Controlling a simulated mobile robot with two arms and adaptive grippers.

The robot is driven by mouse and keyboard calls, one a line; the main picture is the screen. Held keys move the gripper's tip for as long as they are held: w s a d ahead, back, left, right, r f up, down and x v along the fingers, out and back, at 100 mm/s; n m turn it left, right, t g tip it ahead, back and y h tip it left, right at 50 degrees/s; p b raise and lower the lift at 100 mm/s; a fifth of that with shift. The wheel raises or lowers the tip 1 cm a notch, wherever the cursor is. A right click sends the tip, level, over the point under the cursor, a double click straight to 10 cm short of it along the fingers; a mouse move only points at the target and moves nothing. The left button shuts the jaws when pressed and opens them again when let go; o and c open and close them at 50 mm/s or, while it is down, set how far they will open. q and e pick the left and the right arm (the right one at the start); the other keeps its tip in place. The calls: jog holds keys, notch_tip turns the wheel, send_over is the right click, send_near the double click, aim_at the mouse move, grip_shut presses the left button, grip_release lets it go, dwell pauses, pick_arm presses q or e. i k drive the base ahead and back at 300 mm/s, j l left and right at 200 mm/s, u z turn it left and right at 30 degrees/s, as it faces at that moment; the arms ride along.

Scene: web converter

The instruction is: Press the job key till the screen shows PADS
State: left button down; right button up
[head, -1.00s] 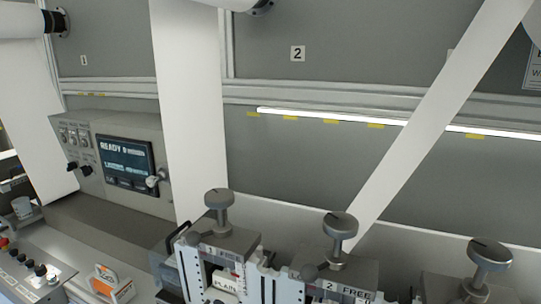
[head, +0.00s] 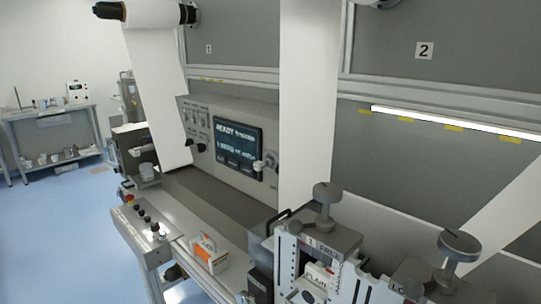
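The dark screen (head: 238,146) is set in a grey panel (head: 205,112) left of the middle. Its top line begins with READY; the smaller text is too blurred to read. A row of small key-like boxes runs along the screen's lower edge, with labels too small to read, so I cannot tell which is the job key. A pale knob-like part (head: 268,162) sits at the screen's lower right. Neither of my grippers shows in the head view.
A console with several buttons (head: 150,222) stands at the lower left, beside an orange and white box (head: 209,253). A white web (head: 307,110) hangs right of the screen. Knobbed units (head: 323,222) fill the lower right. Blue floor (head: 60,230) is open at the left.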

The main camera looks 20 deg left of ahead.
aim_at(221, 158)
jog(key=u, duration=1)
